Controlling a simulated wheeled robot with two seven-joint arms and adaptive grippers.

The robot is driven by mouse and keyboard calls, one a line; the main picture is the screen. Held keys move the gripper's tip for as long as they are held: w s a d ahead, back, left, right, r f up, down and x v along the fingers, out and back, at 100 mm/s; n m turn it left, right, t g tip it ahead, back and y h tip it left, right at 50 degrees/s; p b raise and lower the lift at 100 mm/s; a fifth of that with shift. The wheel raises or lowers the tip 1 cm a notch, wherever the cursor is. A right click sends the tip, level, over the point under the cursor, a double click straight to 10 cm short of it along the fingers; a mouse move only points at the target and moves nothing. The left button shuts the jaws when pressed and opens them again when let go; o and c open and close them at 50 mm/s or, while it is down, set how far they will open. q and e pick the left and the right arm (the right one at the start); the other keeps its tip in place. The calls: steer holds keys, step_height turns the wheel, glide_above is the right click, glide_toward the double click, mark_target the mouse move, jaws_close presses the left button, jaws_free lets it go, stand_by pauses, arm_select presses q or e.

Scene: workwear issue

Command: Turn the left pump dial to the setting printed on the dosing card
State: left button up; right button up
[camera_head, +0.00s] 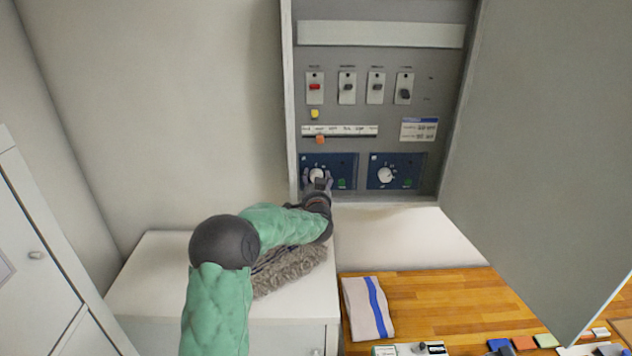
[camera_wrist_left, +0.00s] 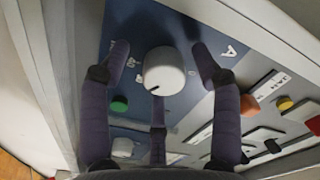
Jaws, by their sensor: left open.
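The left pump dial (camera_head: 317,174) is a white knob on a dark blue plate, low in the open wall cabinet. My left gripper (camera_head: 318,182) is at this dial in the head view and partly covers it. In the left wrist view the dial (camera_wrist_left: 164,71) sits between the spread, open fingers (camera_wrist_left: 160,75), with gaps on both sides. Its dark pointer mark is at its lower left edge there. The dosing card (camera_head: 419,130) is a white card with a blue header above the right dial; its print is too small to read. My right gripper is not in view.
The right pump dial (camera_head: 385,175) is close by on its own blue plate. Above are several switches (camera_head: 347,88) and a slider with an orange knob (camera_head: 320,139). The open cabinet door (camera_head: 540,150) hangs to the right. A striped towel (camera_head: 367,308) lies on the wooden counter.

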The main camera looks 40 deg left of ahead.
arm_select(q)
steer(key=shift+r, duration=0.1)
steer(key=v, duration=1.2)
stand_by(0.4)
